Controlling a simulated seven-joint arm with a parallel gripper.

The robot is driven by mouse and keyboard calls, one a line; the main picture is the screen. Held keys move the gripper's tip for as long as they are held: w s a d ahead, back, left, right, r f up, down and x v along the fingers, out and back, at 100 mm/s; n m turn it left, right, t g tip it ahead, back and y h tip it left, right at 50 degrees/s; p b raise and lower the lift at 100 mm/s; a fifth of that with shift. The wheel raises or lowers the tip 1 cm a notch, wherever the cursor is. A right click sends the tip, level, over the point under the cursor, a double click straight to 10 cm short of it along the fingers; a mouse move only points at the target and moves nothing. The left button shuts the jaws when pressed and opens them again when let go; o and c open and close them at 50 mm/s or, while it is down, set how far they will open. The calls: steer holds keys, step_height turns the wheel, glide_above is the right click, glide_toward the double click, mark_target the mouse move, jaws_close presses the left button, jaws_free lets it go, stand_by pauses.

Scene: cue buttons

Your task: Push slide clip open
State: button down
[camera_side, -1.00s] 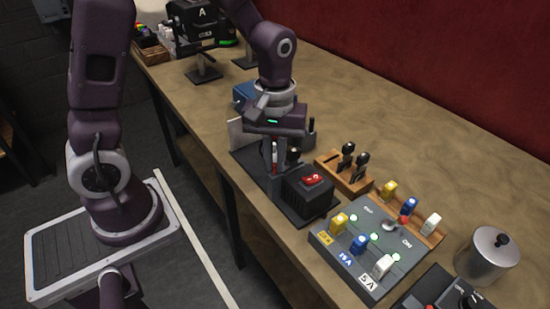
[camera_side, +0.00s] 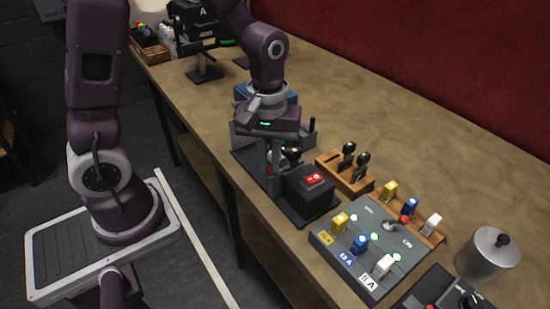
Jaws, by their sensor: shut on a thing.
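My gripper (camera_side: 276,165) points down over a dark machine base on the bench, just left of a black box with a red switch (camera_side: 313,179). Its fingers are shut on a small part of that device. The part is mostly hidden by the fingers, and I cannot tell whether it is the slide clip. A dark round knob (camera_side: 292,152) shows right beside the fingers.
A wooden block (camera_side: 345,172) with black-handled tools stands to the right. In front is a grey panel (camera_side: 345,262) with yellow, blue and white plugs. A metal pot (camera_side: 487,257) stands far right.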

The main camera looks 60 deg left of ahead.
mark_target(268, 168)
steer(key=c, duration=1.5)
jaws_free()
steer(key=shift+s, duration=0.2)
step_height(268, 168, up, 7)
steer(key=shift+r, duration=0.1)
steer(key=s+r+m+t, duration=0.2)
steer(key=s+m, duration=0.1)
steer(key=s, duration=0.1)
steer(key=s+r+m+t, duration=0.1)
steer(key=s+r+m, duration=0.2)
steer(key=s, duration=0.1)
steer(key=s+r+m+t, duration=0.2)
steer(key=s+r+m, duration=0.1)
steer(key=s, duration=0.1)
steer(key=shift+s+a+t, duration=0.1)
steer(key=shift+s+t, duration=0.2)
